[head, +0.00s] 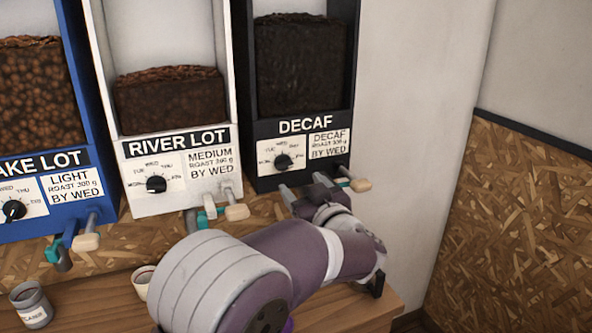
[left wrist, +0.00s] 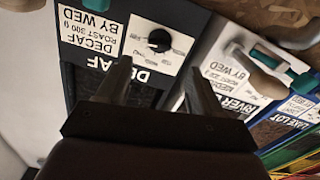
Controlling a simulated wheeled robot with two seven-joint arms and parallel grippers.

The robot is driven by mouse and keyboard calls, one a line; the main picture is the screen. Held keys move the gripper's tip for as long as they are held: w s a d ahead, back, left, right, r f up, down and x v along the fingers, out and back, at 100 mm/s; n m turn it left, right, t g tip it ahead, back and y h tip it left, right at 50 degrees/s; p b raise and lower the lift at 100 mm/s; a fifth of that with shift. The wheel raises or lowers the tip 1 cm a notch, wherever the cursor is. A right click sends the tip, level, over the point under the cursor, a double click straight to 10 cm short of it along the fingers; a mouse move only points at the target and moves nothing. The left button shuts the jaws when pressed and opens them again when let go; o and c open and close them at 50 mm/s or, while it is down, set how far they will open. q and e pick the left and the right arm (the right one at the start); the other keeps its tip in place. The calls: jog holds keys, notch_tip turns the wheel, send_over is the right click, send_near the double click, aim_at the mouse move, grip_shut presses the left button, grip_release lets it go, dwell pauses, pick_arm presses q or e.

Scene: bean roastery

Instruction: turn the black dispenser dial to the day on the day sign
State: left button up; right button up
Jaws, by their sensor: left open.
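The black dispenser (head: 245,100), labelled DECAF, stands at the right of the row and is part full of dark beans. Its black dial (head: 283,161) sits on a white panel with day marks; it also shows in the left wrist view (left wrist: 158,40). The pointer is too small to read. The label beside it says BY WED. My left gripper (head: 302,184) is open just below the dial panel. In the left wrist view my open fingers (left wrist: 158,68) point toward the dial, apart from it, with nothing between them. My right gripper and a separate day sign are not in view.
A white RIVER LOT dispenser (head: 173,142) and a blue LAKE LOT dispenser (head: 82,158) stand to the left, with dials and protruding outlet handles. A grey cup (head: 30,305) and a white cup (head: 142,283) stand below. A wall is at right.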

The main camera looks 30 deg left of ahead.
aim_at(287, 168)
pick_arm(q)
jog(key=x, duration=0.7)
jog(key=shift+a+p, duration=0.2)
jog(key=shift+p, duration=0.15)
jog(key=shift+w+a, duration=0.2)
jog(key=shift+w, duration=0.2)
jog(key=c, duration=1.1)
